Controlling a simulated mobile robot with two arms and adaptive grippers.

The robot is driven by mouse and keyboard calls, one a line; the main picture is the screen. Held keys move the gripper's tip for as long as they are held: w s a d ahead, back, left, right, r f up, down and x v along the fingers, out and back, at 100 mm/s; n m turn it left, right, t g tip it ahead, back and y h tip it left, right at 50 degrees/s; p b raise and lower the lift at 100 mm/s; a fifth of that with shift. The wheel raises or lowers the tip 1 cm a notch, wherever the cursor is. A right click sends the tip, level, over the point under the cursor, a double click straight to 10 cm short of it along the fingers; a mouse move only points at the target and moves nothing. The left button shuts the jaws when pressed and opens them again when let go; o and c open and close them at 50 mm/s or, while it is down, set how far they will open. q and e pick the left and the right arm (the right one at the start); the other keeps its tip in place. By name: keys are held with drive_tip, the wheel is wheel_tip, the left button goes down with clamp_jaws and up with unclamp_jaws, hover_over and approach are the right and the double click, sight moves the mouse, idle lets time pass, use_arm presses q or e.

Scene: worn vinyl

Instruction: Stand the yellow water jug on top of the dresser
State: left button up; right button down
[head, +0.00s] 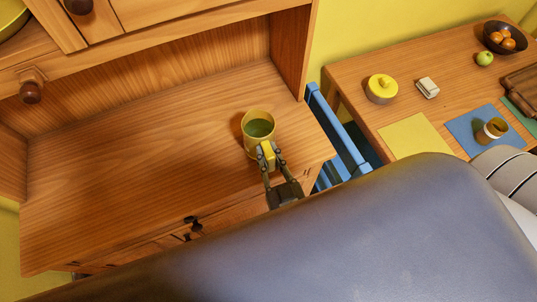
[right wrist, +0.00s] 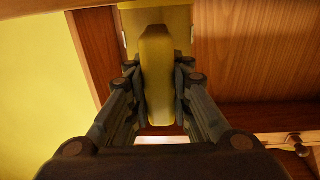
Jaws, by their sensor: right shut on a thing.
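The yellow water jug (head: 257,124) is upright over the right part of the dresser's wooden surface (head: 150,150), and its open top shows a greenish inside. I cannot tell whether its base touches the wood. My right gripper (head: 269,163) is shut on the jug's handle, which faces the front edge. In the right wrist view the yellow handle (right wrist: 157,75) stands between the two fingers (right wrist: 157,85), with part of the jug's body behind it. My left gripper is not in view.
The dresser's side panel (head: 292,45) rises behind the jug, and drawers with dark knobs (head: 31,92) are above left. The surface left of the jug is clear. A blue chair (head: 340,135) stands between dresser and table (head: 360,75), which holds a yellow-lidded pot (head: 381,89) and a fruit bowl (head: 493,47).

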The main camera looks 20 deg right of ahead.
drive_tip(key=c, duration=1.4)
unclamp_jaws()
drive_tip(key=shift+o, duration=0.2)
drive_tip(key=shift+f, duration=0.15)
drive_tip(key=shift+s, duration=0.15)
drive_tip(key=shift+s+a+p, duration=0.1)
drive_tip(key=shift+s+p, duration=0.45)
drive_tip(key=shift+s, duration=3.3)
